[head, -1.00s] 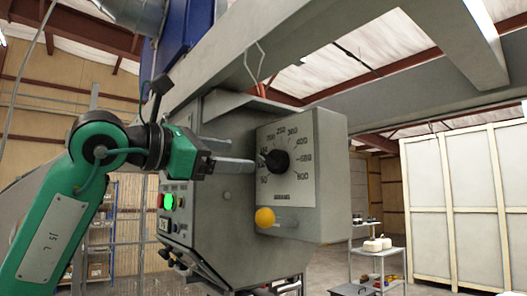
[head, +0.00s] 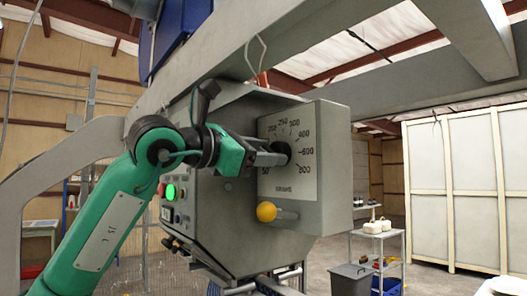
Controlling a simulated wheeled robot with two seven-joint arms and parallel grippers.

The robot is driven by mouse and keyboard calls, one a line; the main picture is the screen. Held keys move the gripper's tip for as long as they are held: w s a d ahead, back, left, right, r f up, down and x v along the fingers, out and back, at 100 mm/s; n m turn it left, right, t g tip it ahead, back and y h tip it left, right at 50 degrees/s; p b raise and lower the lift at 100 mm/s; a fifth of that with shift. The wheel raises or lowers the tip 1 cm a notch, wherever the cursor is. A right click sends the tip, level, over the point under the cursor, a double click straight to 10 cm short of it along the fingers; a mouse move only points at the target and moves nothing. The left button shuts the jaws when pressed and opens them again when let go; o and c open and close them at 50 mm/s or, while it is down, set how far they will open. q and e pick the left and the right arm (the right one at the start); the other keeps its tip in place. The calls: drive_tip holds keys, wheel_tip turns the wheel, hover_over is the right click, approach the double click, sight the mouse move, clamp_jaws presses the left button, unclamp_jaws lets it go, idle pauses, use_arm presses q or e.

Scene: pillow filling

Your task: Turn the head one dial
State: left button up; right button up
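The dial is a round black knob (head: 282,149) on a pale grey scale plate (head: 290,180) with printed numbers, on the front of the grey machine head (head: 220,205). My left gripper (head: 279,157) reaches in from the left, with its fingers at the knob. The fingers and the knob overlap in the picture, and the fingers hide the knob's pointer and part of the scale. Whether the fingers are closed on the knob cannot be made out. My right gripper is not in view.
A yellow ball-ended lever (head: 267,211) sticks out just below the dial. A lit green button (head: 171,192) is on the machine's left side panel. A grey beam (head: 300,40) runs overhead. A shelf cart (head: 377,238) and a grey bin (head: 350,280) stand at the right.

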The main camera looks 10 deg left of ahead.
use_arm(q)
drive_tip(key=shift+m, duration=0.3)
drive_tip(key=shift+c, duration=0.5)
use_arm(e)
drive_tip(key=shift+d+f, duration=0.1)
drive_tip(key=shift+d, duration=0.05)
use_arm(q)
drive_tip(key=shift+m+b, duration=0.75)
drive_tip(key=shift+m, duration=1.85)
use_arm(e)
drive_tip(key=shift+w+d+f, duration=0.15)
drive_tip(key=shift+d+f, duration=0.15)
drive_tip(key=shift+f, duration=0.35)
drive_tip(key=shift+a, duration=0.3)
use_arm(q)
drive_tip(key=o, duration=1)
drive_tip(key=shift+d, duration=0.1)
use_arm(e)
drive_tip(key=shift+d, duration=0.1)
